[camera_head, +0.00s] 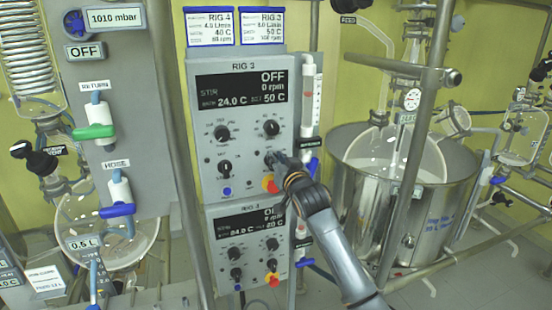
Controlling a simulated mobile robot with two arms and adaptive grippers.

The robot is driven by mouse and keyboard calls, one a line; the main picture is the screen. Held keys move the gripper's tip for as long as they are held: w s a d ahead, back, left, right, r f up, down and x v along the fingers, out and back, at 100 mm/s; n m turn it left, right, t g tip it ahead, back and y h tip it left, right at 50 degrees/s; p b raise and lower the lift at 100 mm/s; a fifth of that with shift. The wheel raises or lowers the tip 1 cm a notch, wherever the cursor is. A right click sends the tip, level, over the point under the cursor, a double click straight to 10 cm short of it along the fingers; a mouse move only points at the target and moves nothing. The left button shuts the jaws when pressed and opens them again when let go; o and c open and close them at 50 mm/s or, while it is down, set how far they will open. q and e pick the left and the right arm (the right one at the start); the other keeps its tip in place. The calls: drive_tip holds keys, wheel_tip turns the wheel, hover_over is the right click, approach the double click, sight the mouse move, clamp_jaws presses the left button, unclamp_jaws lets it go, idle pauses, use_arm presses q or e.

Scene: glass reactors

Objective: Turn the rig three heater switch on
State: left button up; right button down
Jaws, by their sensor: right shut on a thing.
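The rig three control panel (209,158) is a grey box labelled RIG 3 in the middle of the head view. Its dark display (240,90) reads OFF, 0 rpm, 24.0 C and 50 C. Two dials show in the upper row and a black switch knob (225,167) at lower left. My right gripper (276,160) is at the panel's lower right, shut on the switch there. My fingers hide most of that switch and its label, so its setting cannot be read. My left gripper is not in view.
A red and yellow button (270,184) sits just below my right gripper. A similar panel (245,238) hangs underneath. A syringe-like tube (311,100) stands close on the right. A steel vessel (350,200) with glassware and pipes is further right. A grey valve panel (112,140) is at left.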

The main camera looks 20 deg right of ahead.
drive_tip(key=m+p, duration=0.1)
drive_tip(key=m, duration=0.1)
drive_tip(key=d+m, duration=0.1)
drive_tip(key=m, duration=0.2)
drive_tip(key=shift+f+p, duration=0.1)
drive_tip(key=shift+p, duration=0.3)
drive_tip(key=m, duration=0.1)
drive_tip(key=m+p, duration=0.1)
drive_tip(key=m, duration=0.3)
drive_tip(key=shift+d+f+p, duration=0.35)
drive_tip(key=shift+f, duration=0.05)
drive_tip(key=shift+f, duration=0.1)
drive_tip(key=c, duration=1.3)
unclamp_jaws()
drive_tip(key=s, duration=1.2)
drive_tip(key=shift+d, duration=0.25)
